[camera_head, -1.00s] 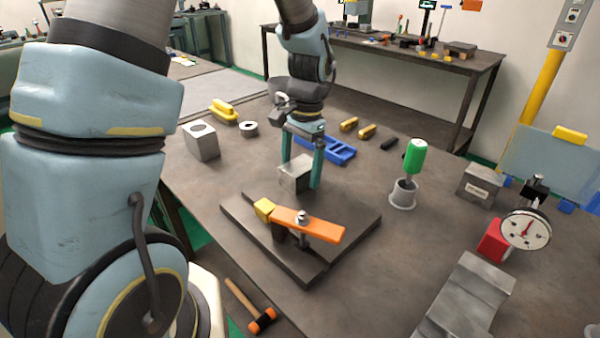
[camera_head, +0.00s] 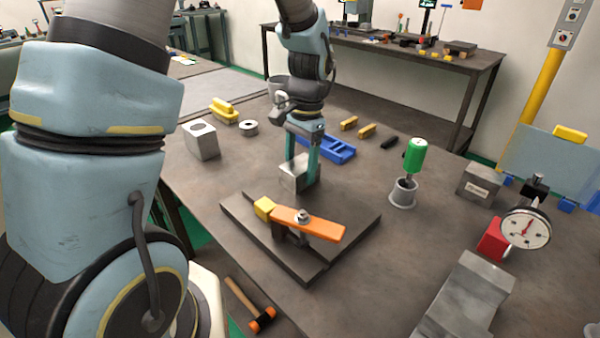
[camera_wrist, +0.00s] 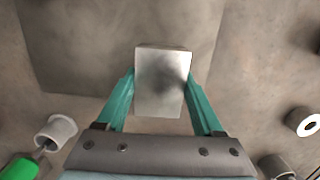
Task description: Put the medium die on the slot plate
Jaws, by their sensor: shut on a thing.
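A grey metal block (camera_head: 297,175), which I take to be the medium die, stands upright just behind the far corner of a dark flat plate (camera_head: 345,243), seemingly on the table. I take that plate to be the slot plate. My gripper (camera_head: 303,168) points down over the block, with a teal finger on each side, shut on it. In the wrist view the block (camera_wrist: 163,85) sits between the two fingers (camera_wrist: 162,95), with the plate (camera_wrist: 75,45) beyond it. An orange clamp bar (camera_head: 310,223) with a yellow end is bolted on the plate.
A block with a round hole (camera_head: 202,142) and a ring (camera_head: 248,128) stand left.

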